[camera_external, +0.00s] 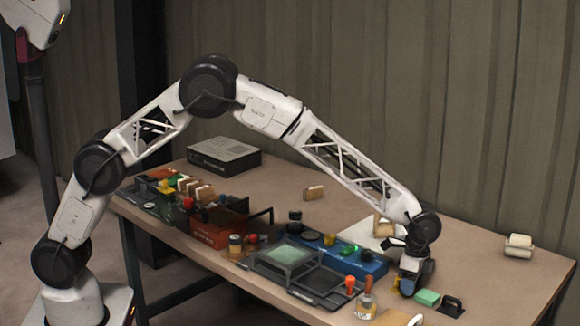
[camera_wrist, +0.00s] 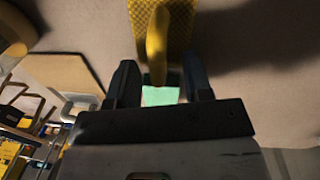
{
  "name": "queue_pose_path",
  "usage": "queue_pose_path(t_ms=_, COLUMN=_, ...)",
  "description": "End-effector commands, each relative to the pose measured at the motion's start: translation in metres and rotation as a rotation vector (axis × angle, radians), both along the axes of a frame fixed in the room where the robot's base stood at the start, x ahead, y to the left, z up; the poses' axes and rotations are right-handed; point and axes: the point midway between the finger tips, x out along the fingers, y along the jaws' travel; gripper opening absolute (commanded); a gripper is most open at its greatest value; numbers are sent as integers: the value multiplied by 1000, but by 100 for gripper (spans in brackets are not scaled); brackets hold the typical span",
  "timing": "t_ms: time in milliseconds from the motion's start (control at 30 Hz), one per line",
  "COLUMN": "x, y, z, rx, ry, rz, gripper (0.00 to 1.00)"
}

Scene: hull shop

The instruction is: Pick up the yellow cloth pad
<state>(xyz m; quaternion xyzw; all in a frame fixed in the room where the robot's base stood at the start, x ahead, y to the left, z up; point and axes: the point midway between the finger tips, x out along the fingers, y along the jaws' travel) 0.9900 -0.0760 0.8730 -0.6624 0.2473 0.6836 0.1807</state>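In the wrist view, a yellow textured pad (camera_wrist: 180,28) lies at the top centre, partly cut off by the frame. A rounded yellow piece (camera_wrist: 157,48) shows in front of it; I cannot tell whether it is part of the pad. My gripper (camera_wrist: 160,70) has two dark fingers spread apart, with the yellow piece in line with the gap and no visible contact.
A green block (camera_external: 428,298) lies just right of my gripper, beside a black handled item (camera_external: 452,306). A green patch (camera_wrist: 160,95) shows between the fingers. The bench's right end is mostly clear.

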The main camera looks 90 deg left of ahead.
Motion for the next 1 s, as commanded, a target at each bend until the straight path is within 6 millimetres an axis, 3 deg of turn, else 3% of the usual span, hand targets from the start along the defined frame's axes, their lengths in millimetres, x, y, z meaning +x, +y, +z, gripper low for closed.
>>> queue_pose_path(t_ms=33, x=0, y=0, z=0, rx=0, ry=0, rz=0, gripper=40)
queue_pose_path(t_ms=300, x=0, y=0, z=0, rx=0, ry=0, rz=0, gripper=0)
queue_pose_path(t_ms=800, x=0, y=0, z=0, rx=0, ry=1, rz=0, gripper=0)
queue_pose_path(t_ms=1000, x=0, y=0, z=12, rx=0, ry=-1, rz=0, gripper=0)
